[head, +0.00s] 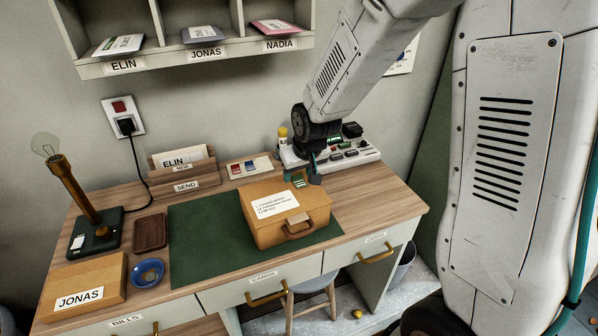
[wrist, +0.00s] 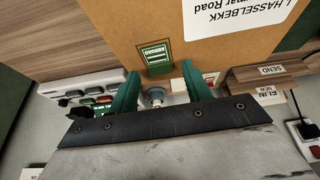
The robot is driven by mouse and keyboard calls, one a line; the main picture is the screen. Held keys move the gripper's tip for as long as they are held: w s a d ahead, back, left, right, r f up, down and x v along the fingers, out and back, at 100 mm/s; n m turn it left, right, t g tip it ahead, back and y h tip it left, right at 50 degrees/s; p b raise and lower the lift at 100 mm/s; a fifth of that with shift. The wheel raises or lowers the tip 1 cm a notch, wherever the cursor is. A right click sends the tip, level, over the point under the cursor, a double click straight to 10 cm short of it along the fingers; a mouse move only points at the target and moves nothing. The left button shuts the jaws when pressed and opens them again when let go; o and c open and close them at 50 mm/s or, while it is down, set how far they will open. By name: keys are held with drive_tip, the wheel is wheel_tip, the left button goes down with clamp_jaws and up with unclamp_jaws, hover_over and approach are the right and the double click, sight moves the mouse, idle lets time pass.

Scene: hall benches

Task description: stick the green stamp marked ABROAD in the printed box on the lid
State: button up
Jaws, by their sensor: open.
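The green stamp marked ABROAD (wrist: 156,57) lies flat on the tan lid (wrist: 100,15), by its edge. The stamp also shows small in the head view (head: 299,181), at the lid's back right corner. The lid belongs to a tan case (head: 290,218) with a white address label (head: 276,204). My gripper (wrist: 159,70) is open, its two green fingers apart and empty, close to the stamp. In the head view my gripper (head: 314,173) is beside that corner.
A white rack of stamps (head: 360,156) stands behind the case, close to my gripper. A card with coloured patches (head: 248,168) and a wooden letter holder (head: 185,178) stand at the back. The green mat (head: 200,240) has free room left of the case.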

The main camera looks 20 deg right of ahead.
drive_tip(key=v, duration=0.8)
drive_tip(key=s+d+r+g, duration=0.1)
drive_tip(key=s+r, duration=0.2)
drive_tip(key=s, duration=0.6)
drive_tip(key=s+d+r+g, duration=0.1)
drive_tip(key=s+r, duration=0.3)
drive_tip(key=s, duration=0.5)
drive_tip(key=s+d+r+g, duration=0.1)
drive_tip(key=s+r, duration=0.3)
drive_tip(key=s, duration=0.5)
drive_tip(key=shift+m, duration=0.3)
